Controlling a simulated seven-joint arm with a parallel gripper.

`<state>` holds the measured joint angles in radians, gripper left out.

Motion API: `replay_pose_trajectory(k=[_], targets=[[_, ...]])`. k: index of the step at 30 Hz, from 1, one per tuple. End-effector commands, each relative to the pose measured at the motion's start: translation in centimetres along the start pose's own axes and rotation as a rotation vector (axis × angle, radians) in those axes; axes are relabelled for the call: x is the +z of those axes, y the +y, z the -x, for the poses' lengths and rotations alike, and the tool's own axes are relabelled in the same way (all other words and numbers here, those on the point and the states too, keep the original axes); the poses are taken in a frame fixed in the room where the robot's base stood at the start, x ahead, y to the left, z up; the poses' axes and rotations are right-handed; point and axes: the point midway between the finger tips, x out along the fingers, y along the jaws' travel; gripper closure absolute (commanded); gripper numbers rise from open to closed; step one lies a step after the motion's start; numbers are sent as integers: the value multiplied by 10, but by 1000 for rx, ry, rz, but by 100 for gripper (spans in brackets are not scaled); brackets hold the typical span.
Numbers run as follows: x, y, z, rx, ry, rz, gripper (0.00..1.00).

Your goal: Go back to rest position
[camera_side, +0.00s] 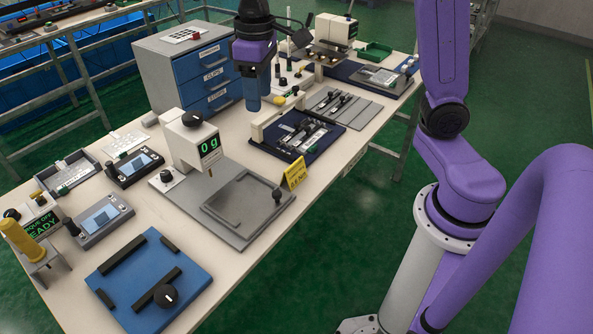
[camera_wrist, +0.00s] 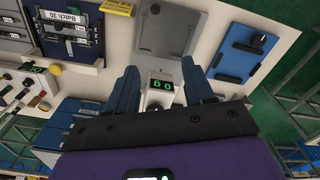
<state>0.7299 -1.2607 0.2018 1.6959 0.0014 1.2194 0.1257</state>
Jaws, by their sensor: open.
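My gripper (camera_side: 252,101) hangs above the bench in the side view, in front of the drawer cabinet and beside the press-like stand with a green "0 g" display (camera_side: 209,146). In the wrist view its two blue fingers (camera_wrist: 162,90) are spread apart with nothing between them. The display stand (camera_wrist: 160,87) shows beyond the gap, below the fingers. The grey plate (camera_side: 247,205) in front of the stand is bare apart from its raised frame and a knob. It also shows in the wrist view (camera_wrist: 168,30). My gripper touches nothing that I can see.
A grey cabinet with blue drawers (camera_side: 205,72) stands behind my gripper. A dark blue tray with a fixture (camera_side: 296,134) and a yellow sign (camera_side: 296,173) are to the right. A blue plate with black bars (camera_side: 148,281) lies at the near end. Handheld units (camera_side: 103,219) lie left.

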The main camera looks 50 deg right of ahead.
Motion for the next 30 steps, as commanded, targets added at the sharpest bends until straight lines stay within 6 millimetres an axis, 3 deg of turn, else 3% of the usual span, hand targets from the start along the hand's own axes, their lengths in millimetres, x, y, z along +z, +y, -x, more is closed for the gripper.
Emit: replay_pose_trajectory(k=[3, 6, 12, 15, 21, 30], targets=[[50, -32, -8, -3, 1, 153, 48], [92, -51, -17, -6, 3, 279, 48], [175, -66, -40, -12, 6, 513, 48], [206, -65, -51, -14, 5, 602, 48], [234, -62, -63, -17, 6, 688, 48], [236, -61, -64, -16, 4, 694, 48]])
